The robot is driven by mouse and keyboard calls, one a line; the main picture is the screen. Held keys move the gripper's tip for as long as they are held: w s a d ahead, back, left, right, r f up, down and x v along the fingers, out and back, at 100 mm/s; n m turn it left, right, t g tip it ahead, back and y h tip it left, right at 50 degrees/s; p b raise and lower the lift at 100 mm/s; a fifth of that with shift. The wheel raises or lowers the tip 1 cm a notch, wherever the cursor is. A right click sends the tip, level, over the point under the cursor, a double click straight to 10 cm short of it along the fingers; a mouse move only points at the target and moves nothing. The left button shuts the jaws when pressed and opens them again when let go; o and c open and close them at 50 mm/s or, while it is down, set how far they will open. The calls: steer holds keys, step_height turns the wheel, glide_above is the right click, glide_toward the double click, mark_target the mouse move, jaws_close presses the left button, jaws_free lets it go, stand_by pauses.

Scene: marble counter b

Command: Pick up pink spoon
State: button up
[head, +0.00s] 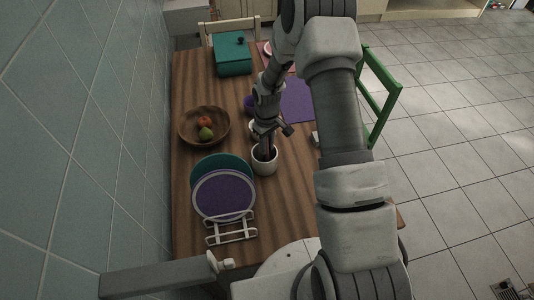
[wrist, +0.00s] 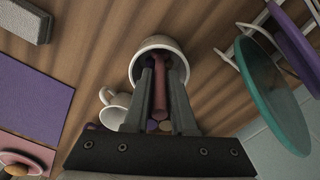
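The pink spoon's handle (wrist: 160,90) shows in the wrist view as a dull pink rod that rises out of a white pot (wrist: 158,45). The white pot also shows in the head view (head: 264,163), upright on the wooden table. My gripper (wrist: 163,65) points down at the pot, with one finger on each side of the pink handle. In the head view my gripper (head: 267,150) is right over the pot's mouth. The gap between the fingers is narrow; I cannot tell whether both touch the handle. The spoon's other end is hidden.
A wooden bowl (head: 190,139) with fruit is to the left. A white cup (wrist: 113,108) stands beside the pot. A teal box (head: 232,62) sits at the far end.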

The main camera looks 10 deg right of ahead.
jaws_close()
